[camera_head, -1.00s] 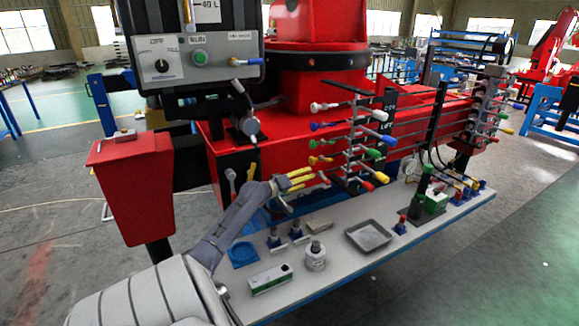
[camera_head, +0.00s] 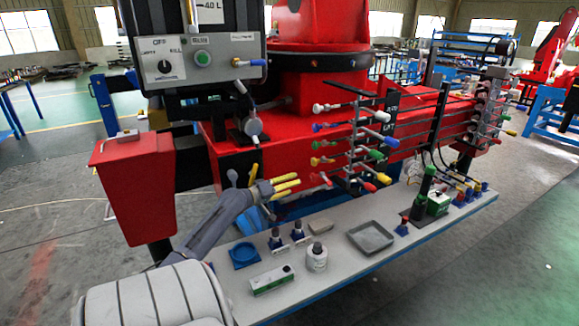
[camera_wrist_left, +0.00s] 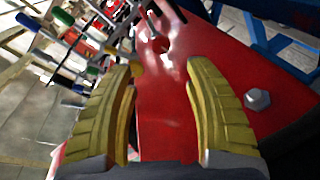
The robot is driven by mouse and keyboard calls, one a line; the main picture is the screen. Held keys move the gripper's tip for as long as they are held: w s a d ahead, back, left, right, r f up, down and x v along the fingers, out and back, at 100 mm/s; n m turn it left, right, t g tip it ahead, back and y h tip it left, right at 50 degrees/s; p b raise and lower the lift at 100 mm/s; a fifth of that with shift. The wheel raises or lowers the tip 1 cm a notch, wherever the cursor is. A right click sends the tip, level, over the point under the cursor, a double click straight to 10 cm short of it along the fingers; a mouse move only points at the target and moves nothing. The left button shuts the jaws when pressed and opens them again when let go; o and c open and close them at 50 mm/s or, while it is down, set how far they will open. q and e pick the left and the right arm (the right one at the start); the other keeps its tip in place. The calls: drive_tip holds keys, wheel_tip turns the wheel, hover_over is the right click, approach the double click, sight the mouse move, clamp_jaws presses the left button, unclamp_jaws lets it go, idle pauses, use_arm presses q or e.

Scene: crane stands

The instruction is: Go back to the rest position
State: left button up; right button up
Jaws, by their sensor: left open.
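My left gripper (camera_head: 286,184) reaches in from the lower left, above the bench and close to the front of the red crane stand (camera_head: 225,152). Its yellow fingers are apart and nothing is between them. The left wrist view shows the two open fingers (camera_wrist_left: 166,105) with the red painted panel (camera_wrist_left: 165,75) beyond them. My right gripper is in neither view.
The lever rack (camera_head: 355,145) with coloured knobs stands right of my left gripper. The bench (camera_head: 330,275) below holds a grey tray (camera_head: 370,237), a white jar (camera_head: 317,257), a blue dish (camera_head: 244,254) and a green-white box (camera_head: 271,279). A control box (camera_head: 200,60) hangs above left.

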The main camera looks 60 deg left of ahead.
use_arm(q)
drive_tip(key=shift+d, duration=0.1)
